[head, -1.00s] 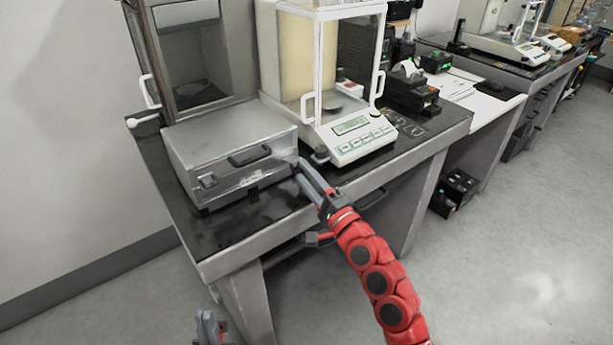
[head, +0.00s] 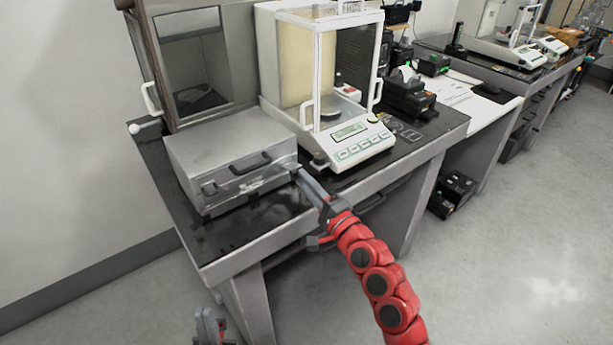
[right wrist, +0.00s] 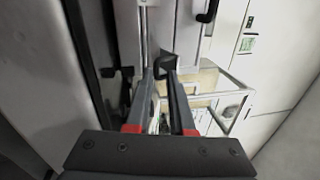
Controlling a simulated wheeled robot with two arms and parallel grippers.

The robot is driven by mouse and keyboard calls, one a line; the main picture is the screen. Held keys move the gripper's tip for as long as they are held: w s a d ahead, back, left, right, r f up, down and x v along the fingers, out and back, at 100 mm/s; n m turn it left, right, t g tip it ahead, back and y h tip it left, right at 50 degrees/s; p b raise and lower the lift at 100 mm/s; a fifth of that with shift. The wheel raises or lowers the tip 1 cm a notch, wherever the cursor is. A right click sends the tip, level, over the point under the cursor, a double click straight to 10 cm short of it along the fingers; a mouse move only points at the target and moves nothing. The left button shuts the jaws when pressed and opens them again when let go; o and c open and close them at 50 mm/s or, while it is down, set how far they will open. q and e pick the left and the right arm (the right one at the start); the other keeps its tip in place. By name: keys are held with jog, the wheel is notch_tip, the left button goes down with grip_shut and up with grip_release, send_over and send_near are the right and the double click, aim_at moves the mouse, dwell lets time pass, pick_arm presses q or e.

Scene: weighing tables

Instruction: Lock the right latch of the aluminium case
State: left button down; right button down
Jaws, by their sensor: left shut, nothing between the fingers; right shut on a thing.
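The grey aluminium case (head: 228,140) lies closed on the dark tabletop, with a black handle (head: 251,163) on its front face. Its left latch (head: 209,188) shows at the left of that face. My right gripper (head: 298,174) reaches the right end of the front face and hides the right latch in the head view. In the right wrist view, its fingers close on the small dark right latch (right wrist: 165,63), at the case edge. The fingertips partly cover the latch, so its exact angle is unclear. My left gripper (head: 208,322) is shut and empty, low in the head view, away from the table.
A glass-sided balance (head: 345,150) stands close to the right of the case and my right fingers. A grey cabinet (head: 190,60) stands behind the case. The table's front edge (head: 235,254) runs below. Black devices (head: 408,95) stand farther right.

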aim_at(298, 166)
jog(key=shift+w+a+r+g+h+p, duration=0.35)
jog(key=shift+r+g+h+p, duration=1.2)
jog(key=shift+p, duration=4.8)
jog(key=shift+w+a+r+g+h+p, duration=0.3)
jog(key=shift+r+g+h+p, duration=1.25)
jog(key=shift+p, duration=4.8)
jog(key=shift+w+a+r+g+h+p, duration=0.5)
jog(key=shift+g+p, duration=1.9)
jog(key=shift+p, duration=3.95)
jog(key=shift+s+d+f+h, duration=0.1)
jog(key=shift+s+d+h, duration=0.1)
jog(key=shift+d+h, duration=0.1)
jog(key=c, duration=0.9)
grip_release()
jog(key=shift+w+a, duration=0.1)
jog(key=shift+o, duration=0.2)
jog(key=shift+w, duration=0.15)
jog(key=shift+w, duration=0.1)
